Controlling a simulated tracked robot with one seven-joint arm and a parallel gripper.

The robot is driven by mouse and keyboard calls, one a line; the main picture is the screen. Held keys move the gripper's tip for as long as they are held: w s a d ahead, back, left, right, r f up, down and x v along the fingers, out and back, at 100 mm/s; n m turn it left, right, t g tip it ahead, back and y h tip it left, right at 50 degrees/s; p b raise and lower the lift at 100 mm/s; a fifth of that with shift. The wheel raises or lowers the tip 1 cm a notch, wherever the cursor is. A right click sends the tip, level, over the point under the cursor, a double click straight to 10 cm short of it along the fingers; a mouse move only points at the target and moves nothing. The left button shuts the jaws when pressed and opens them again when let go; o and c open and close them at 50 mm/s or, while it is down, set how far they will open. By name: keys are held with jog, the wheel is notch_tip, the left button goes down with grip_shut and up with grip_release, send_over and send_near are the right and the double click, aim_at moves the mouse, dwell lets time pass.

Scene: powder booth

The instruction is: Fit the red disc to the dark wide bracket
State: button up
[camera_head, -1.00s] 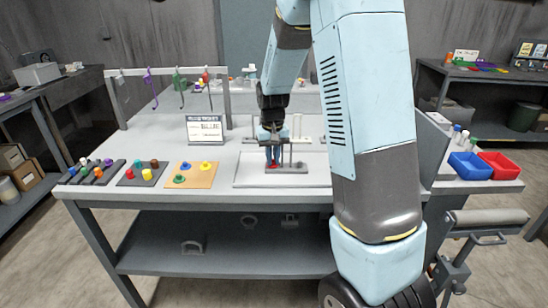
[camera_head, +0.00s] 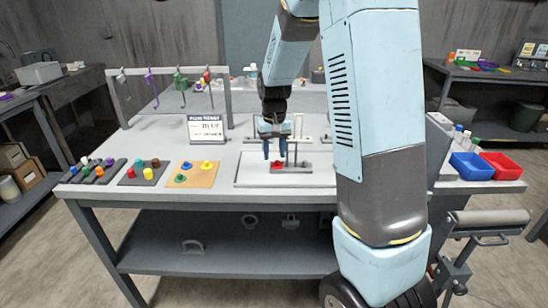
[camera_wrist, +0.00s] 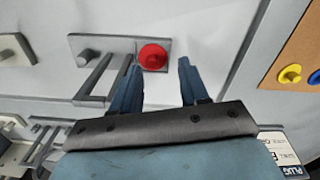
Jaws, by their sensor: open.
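The red disc (camera_head: 277,163) sits on one end of a grey bracket plate (camera_head: 303,168) on the light board in front. In the wrist view the red disc (camera_wrist: 152,57) lies flat at the right end of the wide grey plate (camera_wrist: 85,42), beside its upright rods (camera_wrist: 95,82). My gripper (camera_head: 275,156) is open and empty above the disc. In the wrist view my gripper's fingers (camera_wrist: 158,72) are spread, one on each side of the disc's position, apart from it. How the disc is seated underneath is hidden.
Other fixtures (camera_head: 318,138) stand behind. An orange board (camera_head: 198,177) with coloured plugs, a tray of caps (camera_head: 142,173) and a ticket sign (camera_head: 206,128) are to the left. Blue (camera_head: 470,166) and red (camera_head: 503,165) bins stand right. A hook rack (camera_head: 170,72) rises behind left.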

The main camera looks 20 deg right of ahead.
notch_tip(320, 180, up, 11)
dwell(0.3)
